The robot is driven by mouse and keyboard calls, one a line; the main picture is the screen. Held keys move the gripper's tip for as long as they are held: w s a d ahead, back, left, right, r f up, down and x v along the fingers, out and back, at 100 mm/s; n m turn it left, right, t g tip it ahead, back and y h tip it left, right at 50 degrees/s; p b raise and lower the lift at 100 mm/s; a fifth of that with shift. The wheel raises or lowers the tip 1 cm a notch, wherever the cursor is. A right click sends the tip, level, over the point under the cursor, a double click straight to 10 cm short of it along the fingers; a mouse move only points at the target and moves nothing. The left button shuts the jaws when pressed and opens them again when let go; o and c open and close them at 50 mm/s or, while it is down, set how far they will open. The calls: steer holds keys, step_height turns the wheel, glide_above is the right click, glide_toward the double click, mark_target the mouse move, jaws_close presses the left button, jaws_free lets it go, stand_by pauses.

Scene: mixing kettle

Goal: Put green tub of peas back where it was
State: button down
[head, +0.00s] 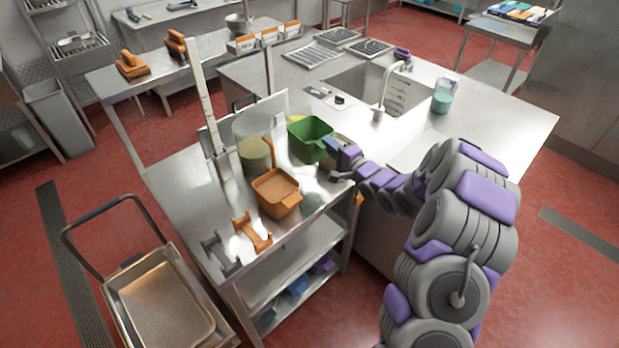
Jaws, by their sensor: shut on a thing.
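The green tub (311,138) is a square, open-topped container at the back right of the steel table (180,196). Its inside looks green, and I cannot make out separate peas. My gripper (336,150) is at the tub's right side and shut on it. The fingertips are small and partly hidden by the tub and the wrist. The tub looks upright. I cannot tell whether its base touches the table.
An orange tub (276,193) stands left of the green tub, near an olive round container (254,155). Grey (219,254) and orange (252,232) brackets lie at the table's front left. A sink (372,85) and a teal-filled jug (443,97) are at right.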

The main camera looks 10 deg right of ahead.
steer(key=shift+n+g+y, duration=0.5)
steer(key=shift+n+y, duration=0.1)
steer(key=shift+y, duration=0.2)
steer(key=f, duration=0.4)
steer(key=s+f+b, duration=0.1)
steer(key=f, duration=0.3)
steer(key=s+f+b, duration=0.1)
steer(key=f, duration=0.3)
steer(key=shift+a+f, duration=0.1)
steer(key=shift+f, duration=0.1)
steer(key=shift+r, duration=0.1)
steer(key=c, duration=1.2)
jaws_free()
steer(key=shift+o, duration=0.2)
